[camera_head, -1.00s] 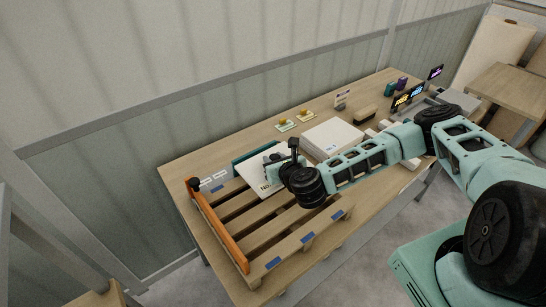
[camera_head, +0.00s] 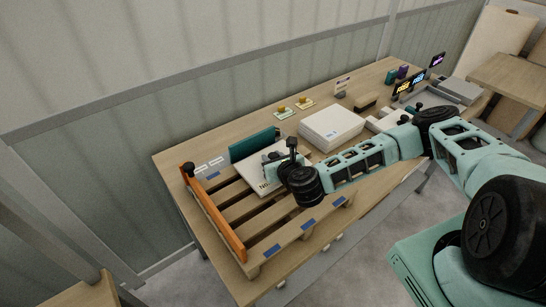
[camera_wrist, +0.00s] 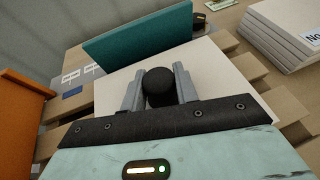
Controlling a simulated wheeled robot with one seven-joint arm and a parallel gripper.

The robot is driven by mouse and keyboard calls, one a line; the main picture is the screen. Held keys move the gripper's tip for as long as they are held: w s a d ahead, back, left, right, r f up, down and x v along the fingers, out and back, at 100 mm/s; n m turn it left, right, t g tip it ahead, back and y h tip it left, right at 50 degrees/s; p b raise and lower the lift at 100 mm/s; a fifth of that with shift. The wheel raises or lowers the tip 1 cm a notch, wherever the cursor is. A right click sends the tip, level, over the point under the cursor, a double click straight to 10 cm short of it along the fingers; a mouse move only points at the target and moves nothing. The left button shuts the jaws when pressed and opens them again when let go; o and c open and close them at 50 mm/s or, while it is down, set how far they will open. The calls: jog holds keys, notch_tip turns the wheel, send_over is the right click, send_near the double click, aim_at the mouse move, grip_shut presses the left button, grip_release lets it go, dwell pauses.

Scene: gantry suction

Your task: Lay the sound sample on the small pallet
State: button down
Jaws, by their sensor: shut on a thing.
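My gripper (camera_wrist: 160,88) is shut on a round black knob (camera_wrist: 159,86), seen between its two fingers. In the head view the panel (camera_head: 258,182) looks flat, over the back right part of the slatted wooden pallet (camera_head: 283,238). I cannot tell whether it touches the slats. My gripper and wrist (camera_head: 285,165) cover its right part in that view.
An orange bar (camera_head: 215,215) runs along the pallet's left side. A teal board (camera_head: 254,144) stands at its back. A stack of white panels (camera_head: 332,122) lies to the right. Bare slats lie in front. Small yellow-topped items (camera_head: 304,101) and signs (camera_head: 419,83) stand farther back.

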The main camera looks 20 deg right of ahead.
jog(key=shift+f+b, duration=0.45)
jog(key=shift+f, duration=0.1)
dwell(0.6)
jog(key=c, duration=1)
grip_release()
